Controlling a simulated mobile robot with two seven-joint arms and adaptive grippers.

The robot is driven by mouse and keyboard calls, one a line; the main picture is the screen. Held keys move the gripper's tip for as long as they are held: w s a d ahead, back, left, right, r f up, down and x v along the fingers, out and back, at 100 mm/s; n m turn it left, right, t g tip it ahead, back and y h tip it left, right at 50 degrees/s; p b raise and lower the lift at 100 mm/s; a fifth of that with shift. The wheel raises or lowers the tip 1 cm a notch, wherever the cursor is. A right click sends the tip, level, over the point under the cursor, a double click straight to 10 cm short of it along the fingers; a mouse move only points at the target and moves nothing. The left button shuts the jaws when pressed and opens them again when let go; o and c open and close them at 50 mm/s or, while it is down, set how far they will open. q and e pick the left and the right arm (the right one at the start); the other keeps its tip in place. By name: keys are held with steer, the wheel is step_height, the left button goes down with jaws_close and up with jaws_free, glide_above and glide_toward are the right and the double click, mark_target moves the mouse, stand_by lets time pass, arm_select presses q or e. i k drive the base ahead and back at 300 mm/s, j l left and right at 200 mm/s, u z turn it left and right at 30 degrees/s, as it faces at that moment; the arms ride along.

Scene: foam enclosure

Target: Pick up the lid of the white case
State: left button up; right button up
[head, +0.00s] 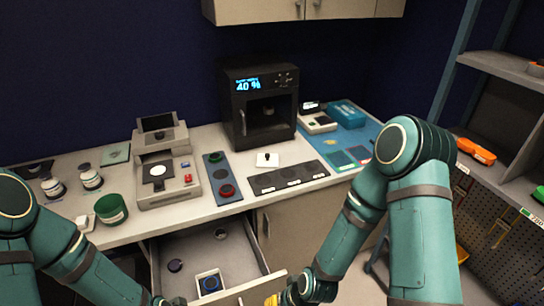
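A small white square plate with a black knob (268,160), which looks like the lid, lies flat on the countertop in front of the black machine. An open white square case (199,280) with a dark, blue-ringed round item inside sits in the open drawer. My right gripper (272,300) is low at the drawer's front right edge, with a yellow part visible; its fingers are mostly cut off by the frame. My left gripper (172,301) is at the bottom edge near the drawer's front left, mostly out of frame. Both are well below and apart from the lid.
The drawer (268,283) stands open under the countertop (225,215) and holds dark round items. A grey device (165,180), a black tray (288,178), a dark strip with knobs (221,180), a black machine (262,105) and a green jar (111,209) stand on the counter.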

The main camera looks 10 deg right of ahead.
mark_target(267, 160)
steer(key=i+l+u, duration=0.25)
steer(key=l, duration=0.75)
steer(key=l+u, duration=0.25)
steer(key=l, duration=0.7)
steer(key=k, duration=0.05)
